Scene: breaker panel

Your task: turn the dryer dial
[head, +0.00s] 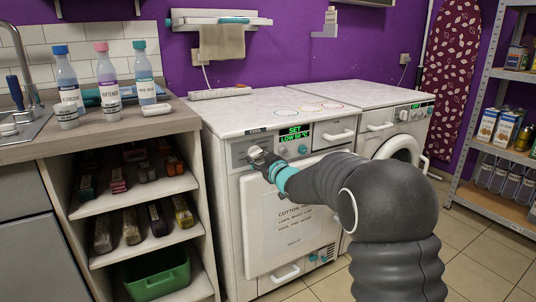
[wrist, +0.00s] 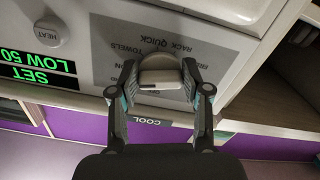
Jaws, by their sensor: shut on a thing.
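The dryer (head: 295,215) is a white front-loading machine with a control strip along its top front. Its dial is a pale round knob, seen in the wrist view (wrist: 160,76) with printed settings around it, among them QUICK, RACK and TOWELS. My gripper (head: 259,157) is at the left end of the control strip. In the wrist view my gripper (wrist: 160,68) has one finger on each side of the dial and is shut on it. A green display (head: 294,135) reads SET and LOW 50. In the head view the dial is mostly hidden by my gripper.
A HEAT knob (wrist: 46,28) sits beside the display. A second white machine (head: 395,130) with a round door stands to the right. An open shelf unit (head: 140,195) with bottles (head: 107,75) on top stands to the left. The tiled floor (head: 480,245) at right is clear.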

